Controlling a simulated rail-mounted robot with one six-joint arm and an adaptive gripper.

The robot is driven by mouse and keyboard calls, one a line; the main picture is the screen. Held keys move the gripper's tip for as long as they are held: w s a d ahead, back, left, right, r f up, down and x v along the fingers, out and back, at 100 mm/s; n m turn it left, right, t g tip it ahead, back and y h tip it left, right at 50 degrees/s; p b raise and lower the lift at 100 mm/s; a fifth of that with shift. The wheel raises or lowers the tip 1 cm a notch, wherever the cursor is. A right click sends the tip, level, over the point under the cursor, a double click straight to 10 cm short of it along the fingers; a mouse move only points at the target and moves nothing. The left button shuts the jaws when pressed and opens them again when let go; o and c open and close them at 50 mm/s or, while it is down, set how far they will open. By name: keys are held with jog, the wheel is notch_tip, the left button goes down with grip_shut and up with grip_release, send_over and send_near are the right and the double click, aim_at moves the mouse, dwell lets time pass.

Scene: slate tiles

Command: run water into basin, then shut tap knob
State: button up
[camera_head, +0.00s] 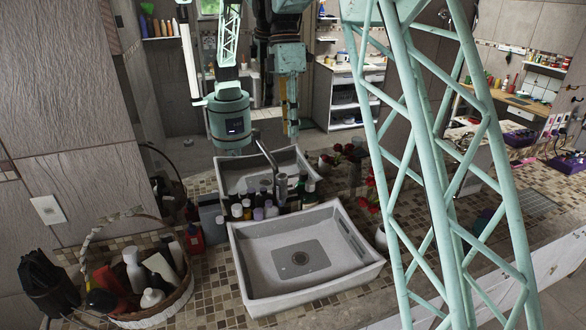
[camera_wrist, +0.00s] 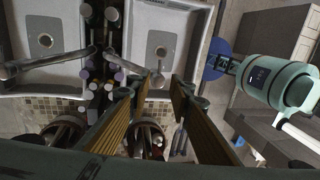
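The basin (camera_head: 245,285) is a pale grey rectangular sink with a dark drain plate, set on a mosaic counter. No water shows in it. The tap (camera_head: 265,155) rises behind it, among bottles. In the wrist view, the basin (camera_wrist: 65,80) is at the left, with the tap's spout (camera_wrist: 40,63) reaching over it. A matching basin and spout beside it look like a mirror reflection. I cannot make out the tap knob clearly. My gripper (camera_wrist: 162,88) has its two brown fingers apart, with nothing seen between them. I cannot pick out its fingertips in the head view.
Several bottles (camera_wrist: 92,80) crowd around the tap's base. A wicker basket (camera_head: 185,290) of bottles stands left of the basin. Red flowers (camera_head: 368,197) stand at its right. Behind the counter is what looks like a large mirror. My lattice column blocks the right of the head view.

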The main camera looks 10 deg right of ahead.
aim_at(288, 177)
jog(key=shift+f, duration=0.15)
jog(key=shift+s+d+f+p, duration=0.1)
jog(key=shift+s+f, duration=0.35)
jog(key=shift+f, duration=1.75)
jog(key=shift+s+f+p, duration=0.15)
jog(key=shift+s+f, duration=0.3)
jog(key=shift+f, duration=1.8)
jog(key=shift+s+d+f+p, duration=0.1)
jog(key=shift+s+f, duration=0.35)
jog(key=shift+f, duration=1.75)
jog(key=shift+c, duration=0.9)
